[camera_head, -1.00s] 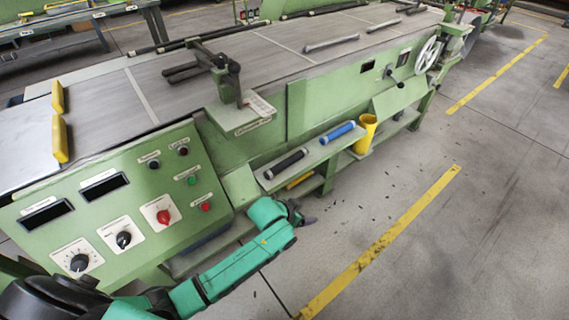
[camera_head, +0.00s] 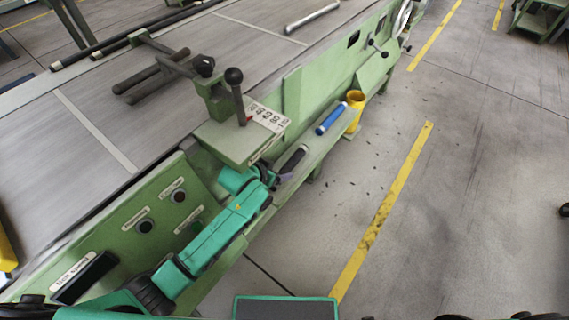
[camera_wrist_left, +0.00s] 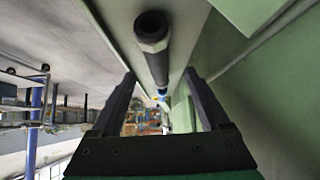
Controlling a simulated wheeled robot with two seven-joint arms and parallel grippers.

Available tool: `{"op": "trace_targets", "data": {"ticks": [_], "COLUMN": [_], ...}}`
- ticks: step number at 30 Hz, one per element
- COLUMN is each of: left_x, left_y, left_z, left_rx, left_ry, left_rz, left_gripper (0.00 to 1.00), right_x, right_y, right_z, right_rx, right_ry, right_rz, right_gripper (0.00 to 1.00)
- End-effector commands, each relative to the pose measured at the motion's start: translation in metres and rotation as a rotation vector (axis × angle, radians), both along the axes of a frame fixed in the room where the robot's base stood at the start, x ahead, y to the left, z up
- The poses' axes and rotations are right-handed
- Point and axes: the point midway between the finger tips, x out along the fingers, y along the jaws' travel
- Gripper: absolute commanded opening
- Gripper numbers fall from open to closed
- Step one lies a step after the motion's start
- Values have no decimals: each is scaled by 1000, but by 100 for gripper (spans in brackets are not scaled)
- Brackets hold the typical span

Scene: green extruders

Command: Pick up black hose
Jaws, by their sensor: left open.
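The black hose (camera_head: 292,160) lies on the green side shelf (camera_head: 315,150) of the machine, with its near end close to my left gripper (camera_head: 274,178). In the head view the fingers are small and partly hidden by the wrist. My right gripper is not in view.
A blue roller (camera_head: 330,118) lies farther along the shelf, then a yellow cup (camera_head: 355,99). A bracket with a black-knobbed lever (camera_head: 236,92) juts out above the shelf near my left wrist. The floor to the right, with a yellow line (camera_head: 385,210), is clear.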

Motion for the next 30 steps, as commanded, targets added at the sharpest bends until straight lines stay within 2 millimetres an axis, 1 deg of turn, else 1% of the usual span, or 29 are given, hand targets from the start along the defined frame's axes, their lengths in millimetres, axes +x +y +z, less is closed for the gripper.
{"op": "trace_targets", "data": {"ticks": [3,7,10,15,17,18,20,21,22,30], "left_x": [12,26,30,30,30,30,30,30,30,30], "left_y": [-11,-21,-24,-24,-24,-24,-24,-24,-24,-24], "left_z": [-13,-30,-34,-33,-33,-33,-33,-33,-33,-31], "left_rx": [-1,1,1,1,1,1,0,0,0,-1], "left_ry": [-1,-1,0,0,0,0,0,0,0,-1], "left_rz": [0,0,-1,-1,-1,-1,0,0,0,0], "left_gripper": [79,79,79,79,56,40,18,2,0,0], "right_x": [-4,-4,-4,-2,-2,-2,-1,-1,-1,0], "right_y": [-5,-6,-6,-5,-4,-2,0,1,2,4], "right_z": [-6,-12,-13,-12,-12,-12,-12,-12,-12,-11], "right_rx": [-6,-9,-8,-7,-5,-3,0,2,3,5], "right_ry": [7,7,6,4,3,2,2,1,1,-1], "right_rz": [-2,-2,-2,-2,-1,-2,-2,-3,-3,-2], "right_gripper": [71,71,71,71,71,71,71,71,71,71]}}
